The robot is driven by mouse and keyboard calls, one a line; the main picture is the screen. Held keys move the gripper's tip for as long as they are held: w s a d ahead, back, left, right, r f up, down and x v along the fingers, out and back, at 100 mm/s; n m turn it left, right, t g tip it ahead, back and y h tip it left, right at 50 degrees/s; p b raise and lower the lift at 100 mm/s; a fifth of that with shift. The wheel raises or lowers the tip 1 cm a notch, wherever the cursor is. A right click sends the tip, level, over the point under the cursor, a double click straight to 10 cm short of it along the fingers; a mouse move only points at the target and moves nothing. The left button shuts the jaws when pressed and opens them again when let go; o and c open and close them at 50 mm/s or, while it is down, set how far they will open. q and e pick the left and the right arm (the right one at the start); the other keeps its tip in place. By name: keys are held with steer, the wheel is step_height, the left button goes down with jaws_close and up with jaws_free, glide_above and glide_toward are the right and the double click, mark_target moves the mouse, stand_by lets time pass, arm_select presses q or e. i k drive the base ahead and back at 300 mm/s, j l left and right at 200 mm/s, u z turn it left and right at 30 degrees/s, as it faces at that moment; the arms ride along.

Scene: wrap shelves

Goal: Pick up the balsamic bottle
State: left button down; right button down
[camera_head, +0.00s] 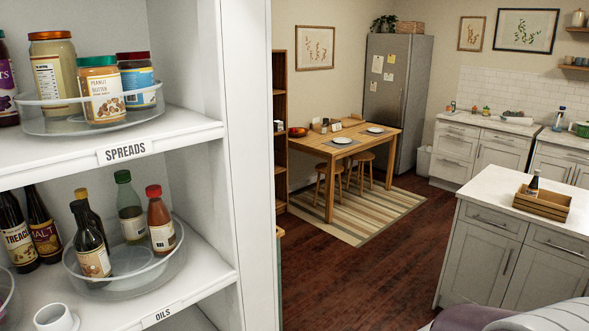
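No label that I can read says balsamic, so I cannot tell for sure which bottle it is. A dark bottle with a cream label (94,262) stands upright at the front of a clear round tray (172,268) on the OILS shelf. Behind it is another dark bottle with a yellow cap (82,194), partly hidden. A green bottle (130,208) and a red-capped bottle (161,222) share the tray. A small dark bottle (533,184) also stands in a wooden crate (542,207) on the island. Neither of my grippers is in view.
Dark treacle (16,236) and malt (46,236) bottles stand left of the tray. A small white round object (56,319) sits at the shelf front. The SPREADS shelf (180,128) is above. The cabinet's side panel (246,120) bounds the right. Wooden floor (370,275) lies open beyond.

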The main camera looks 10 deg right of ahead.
mark_target(532, 190)
steer(key=z, duration=1.7)
steer(key=i+u, duration=0.3)
steer(key=i, duration=1.55)
steer(key=i+z, duration=0.1)
steer(key=i, duration=0.45)
steer(key=i+j+z, duration=0.15)
steer(key=i, duration=0.35)
steer(key=i+j+z, duration=0.1)
steer(key=i, duration=0.45)
steer(key=i+j+z, duration=0.2)
steer(key=i+z, duration=0.25)
steer(key=i+j+z, duration=0.65)
steer(key=z, duration=0.2)
steer(key=i+j+z, duration=0.25)
steer(key=j+z, duration=0.2)
steer(key=j, duration=0.15)
